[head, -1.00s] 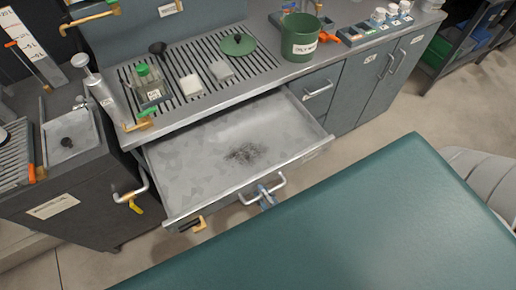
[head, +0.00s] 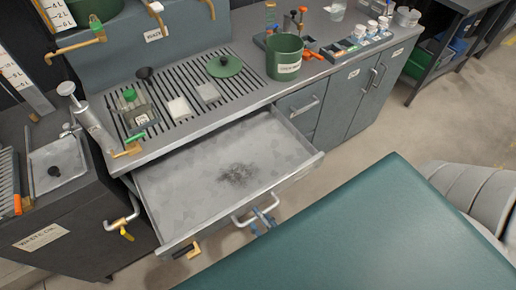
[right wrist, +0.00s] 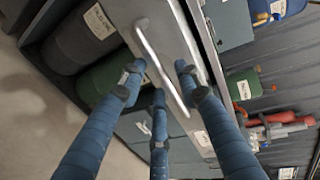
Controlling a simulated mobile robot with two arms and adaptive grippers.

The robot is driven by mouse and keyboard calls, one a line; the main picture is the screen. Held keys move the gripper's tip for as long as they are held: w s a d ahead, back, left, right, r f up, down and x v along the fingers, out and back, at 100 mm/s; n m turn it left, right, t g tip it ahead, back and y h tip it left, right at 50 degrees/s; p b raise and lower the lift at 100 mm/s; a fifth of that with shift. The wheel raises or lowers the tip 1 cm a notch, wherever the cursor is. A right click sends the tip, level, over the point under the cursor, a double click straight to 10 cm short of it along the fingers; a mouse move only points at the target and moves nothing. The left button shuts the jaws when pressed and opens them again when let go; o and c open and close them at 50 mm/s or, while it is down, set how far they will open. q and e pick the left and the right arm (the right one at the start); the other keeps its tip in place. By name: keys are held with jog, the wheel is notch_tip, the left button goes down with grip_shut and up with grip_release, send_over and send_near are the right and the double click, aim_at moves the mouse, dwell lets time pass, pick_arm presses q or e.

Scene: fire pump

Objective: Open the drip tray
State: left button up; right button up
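The drip tray (head: 190,181) is a wide, shallow metal drawer with a dark stain on its bottom. It stands pulled out from under the slatted bench top. Its bar handle (head: 257,210) is on the front panel. The handle also shows in the right wrist view (right wrist: 160,66). The blue fingers of my right gripper (head: 261,222) are just in front of the handle, mostly hidden by a teal surface. In the right wrist view the fingers (right wrist: 159,72) are spread apart with the bar passing between them, and no firm grip shows. My left gripper is not in view.
A green container (head: 285,60), a green-capped bottle (head: 135,108) and a green lid (head: 224,66) stand on the bench. A dark waste-oil cabinet (head: 75,225) with a pipe and yellow valve is left of the tray. Bare floor shows right of the drawer.

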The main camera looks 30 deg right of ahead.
jog(key=v, duration=1)
jog(key=shift+s, duration=0.2)
